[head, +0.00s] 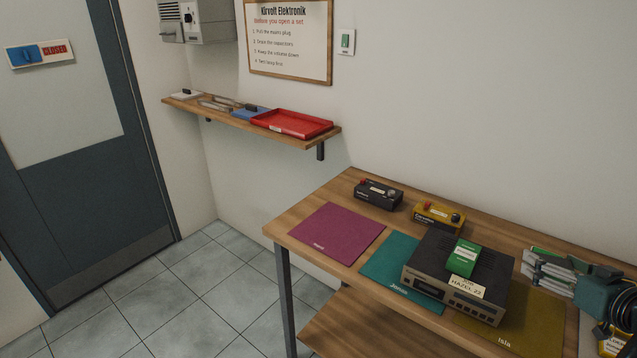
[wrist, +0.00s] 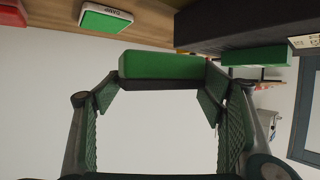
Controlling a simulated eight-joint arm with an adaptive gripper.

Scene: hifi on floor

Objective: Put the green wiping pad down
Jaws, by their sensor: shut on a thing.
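My gripper (wrist: 160,88) is shut on a green wiping pad (wrist: 160,66) with a dark layer along one side. The pad spans between the fingertips in the wrist view. In the head view my gripper (head: 545,266) is at the right, above the bench and beside the dark hi-fi set (head: 425,268). Another green block (head: 463,258) with a white label lies on the set; it also shows in the wrist view (wrist: 255,57). A green-topped, white-edged item (wrist: 105,20), marked with what looks like "DAMP", lies on the bench in the wrist view.
The wooden bench (head: 300,208) bears a magenta mat (head: 338,232), a teal mat (head: 385,262) and an olive mat (head: 540,320). The set covers parts of the teal and olive mats. A black box (head: 378,194) and a yellow box (head: 438,215) stand behind. The magenta mat is clear.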

